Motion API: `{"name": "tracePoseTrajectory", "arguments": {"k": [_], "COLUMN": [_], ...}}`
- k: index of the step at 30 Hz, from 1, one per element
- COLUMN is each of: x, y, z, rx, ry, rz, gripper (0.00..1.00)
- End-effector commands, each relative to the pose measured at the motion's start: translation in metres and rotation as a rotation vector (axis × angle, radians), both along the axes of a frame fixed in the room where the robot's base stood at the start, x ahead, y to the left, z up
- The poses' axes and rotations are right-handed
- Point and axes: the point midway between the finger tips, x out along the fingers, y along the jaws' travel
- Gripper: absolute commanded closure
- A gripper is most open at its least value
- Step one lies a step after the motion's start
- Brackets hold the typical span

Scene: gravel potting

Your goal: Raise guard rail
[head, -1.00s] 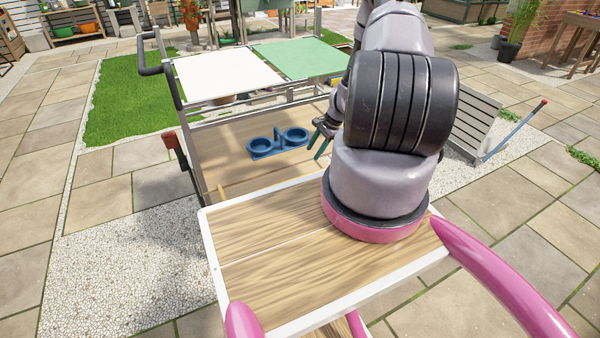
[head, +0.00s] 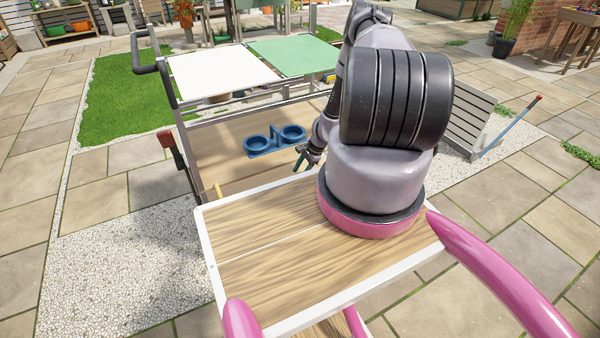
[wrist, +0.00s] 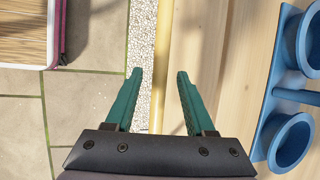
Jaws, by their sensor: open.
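The guard rail appears to be the pale wooden rod (wrist: 163,60) along the near edge of the cart's wooden shelf (wrist: 215,50). In the wrist view it runs top to bottom between my two teal fingers. In the head view only a short stub of the rod (head: 219,191) shows at the shelf's near left corner; the rest is hidden behind my own wooden deck. My gripper (wrist: 160,85) is open, with the rod between the finger lines and no visible contact. Its height above the rod is unclear. In the head view, my gripper (head: 301,160) is partly hidden by my arm.
A blue two-cup holder (head: 273,141) stands on the shelf. White (head: 220,72) and green (head: 293,58) panels top the cart behind. A red-capped post (head: 167,139) is at the cart's left. A slatted panel (head: 475,115) stands right. Paving (wrist: 95,105) lies below.

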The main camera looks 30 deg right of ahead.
Motion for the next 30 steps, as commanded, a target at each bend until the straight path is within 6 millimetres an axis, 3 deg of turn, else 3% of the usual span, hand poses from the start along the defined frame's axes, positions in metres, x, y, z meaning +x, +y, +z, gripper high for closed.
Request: {"name": "tracePoseTrajectory", "arguments": {"k": [6,7,11,30], "x": [0.0003,0.0003,0.0004,0.0004], "y": [0.0002,0.0002,0.0001,-0.0001], "z": [-0.0002,-0.0002,-0.0001,0.0001], "rx": [0.0,0.0,0.0,0.0], "ry": [0.0,0.0,0.0,-0.001], "rz": [0.0,0.0,0.0,0.0], "gripper": [0.45,0.49,0.99,1.0]}}
